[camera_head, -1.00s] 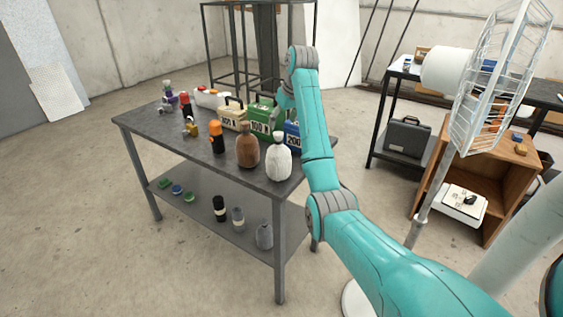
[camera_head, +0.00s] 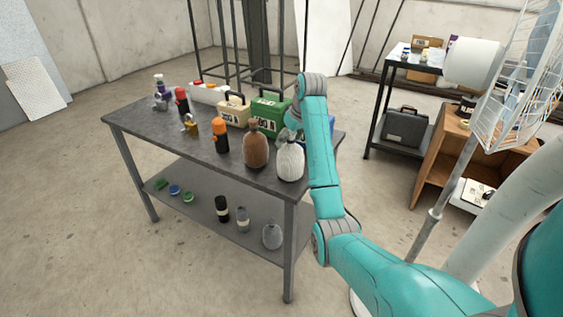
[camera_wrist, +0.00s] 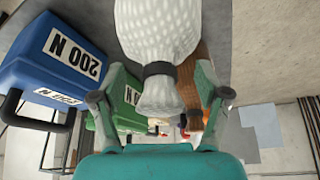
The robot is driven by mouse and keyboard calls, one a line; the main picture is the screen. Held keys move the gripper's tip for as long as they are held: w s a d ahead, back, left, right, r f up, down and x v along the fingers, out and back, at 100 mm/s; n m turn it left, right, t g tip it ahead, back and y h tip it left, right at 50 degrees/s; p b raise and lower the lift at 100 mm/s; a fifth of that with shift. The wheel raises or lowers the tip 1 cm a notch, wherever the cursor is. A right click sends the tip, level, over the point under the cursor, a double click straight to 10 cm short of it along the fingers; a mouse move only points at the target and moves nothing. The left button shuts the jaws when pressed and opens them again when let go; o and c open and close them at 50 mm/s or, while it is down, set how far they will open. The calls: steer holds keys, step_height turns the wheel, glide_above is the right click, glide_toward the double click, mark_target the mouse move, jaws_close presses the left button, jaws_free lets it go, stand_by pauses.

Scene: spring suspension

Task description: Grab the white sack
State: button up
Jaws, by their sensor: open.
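The white sack (camera_head: 290,163) stands upright at the front right of the grey table (camera_head: 150,126). In the wrist view the white sack (camera_wrist: 160,32) fills the top middle, and its dark-tied neck lies between the two fingers of my gripper (camera_wrist: 162,98). The fingers are open, one on each side of the neck, and I see a gap on both sides. In the head view my gripper is largely hidden behind my arm, at the top of the sack.
A brown sack (camera_head: 256,150) stands close left of the white one. A green box (camera_head: 268,112) and a beige box (camera_head: 233,110) stand behind. A blue box (camera_wrist: 52,62) is near my gripper in the wrist view. An orange-capped bottle (camera_head: 220,135) stands further left.

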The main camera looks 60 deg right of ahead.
steer(key=shift+f, duration=0.2)
jaws_close()
stand_by(0.3)
